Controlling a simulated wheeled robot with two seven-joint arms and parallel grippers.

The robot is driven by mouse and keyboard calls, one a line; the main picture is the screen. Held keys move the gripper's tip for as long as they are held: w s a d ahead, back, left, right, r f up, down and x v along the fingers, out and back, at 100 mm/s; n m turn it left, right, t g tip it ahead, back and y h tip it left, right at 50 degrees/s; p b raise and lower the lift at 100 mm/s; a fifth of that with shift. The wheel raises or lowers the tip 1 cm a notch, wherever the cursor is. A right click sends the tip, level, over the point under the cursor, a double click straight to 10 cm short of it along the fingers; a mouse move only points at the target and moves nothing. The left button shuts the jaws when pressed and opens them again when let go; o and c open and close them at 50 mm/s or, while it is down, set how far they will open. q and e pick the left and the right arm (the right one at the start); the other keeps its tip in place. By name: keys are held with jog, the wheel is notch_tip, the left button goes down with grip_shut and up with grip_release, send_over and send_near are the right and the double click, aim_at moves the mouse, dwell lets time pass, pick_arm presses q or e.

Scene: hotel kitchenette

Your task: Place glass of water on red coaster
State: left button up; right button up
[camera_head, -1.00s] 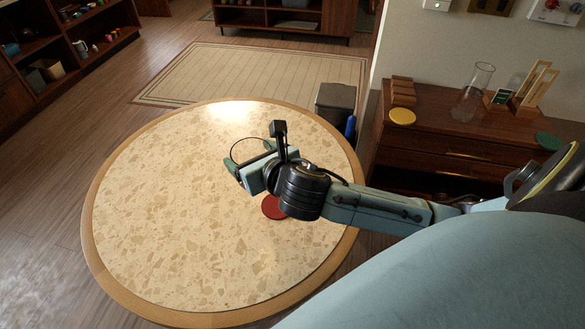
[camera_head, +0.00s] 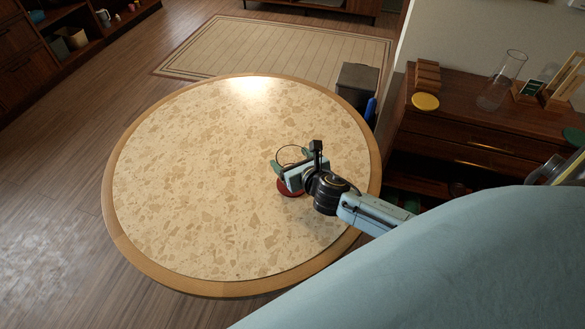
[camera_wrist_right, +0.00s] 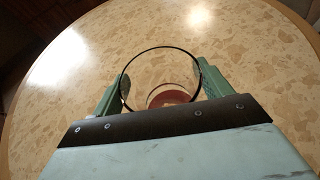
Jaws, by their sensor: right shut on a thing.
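The red coaster (camera_head: 287,192) lies on the round table, partly hidden by my right gripper. The glass (camera_wrist_right: 158,68) is clear, with a thin dark rim, and stands open end up between the green fingers of my right gripper (camera_wrist_right: 163,88). In the head view its rim shows as a thin ring above the coaster. My right gripper (camera_head: 290,162) is shut on the glass over the coaster. Through the glass in the wrist view I see the red coaster (camera_wrist_right: 172,97). I cannot tell whether the glass base touches it. My left gripper is not in view.
The round stone-topped table (camera_head: 200,170) is otherwise bare. A dark bin (camera_head: 357,85) stands behind its right edge. The wooden cabinet (camera_head: 465,125) at right carries a yellow coaster (camera_head: 425,101), a clear vase (camera_head: 500,85) and wooden items.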

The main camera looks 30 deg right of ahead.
aim_at(286, 161)
jog(key=shift+f+b, duration=0.45)
jog(key=shift+f, duration=0.95)
jog(key=shift+f, duration=0.1)
jog(key=o, duration=1.1)
jog(key=shift+f, duration=0.1)
jog(key=shift+r, duration=0.25)
jog(key=p+v, duration=0.1)
jog(key=v, duration=1.1)
jog(key=shift+s+f+p, duration=0.1)
jog(key=shift+p, duration=0.3)
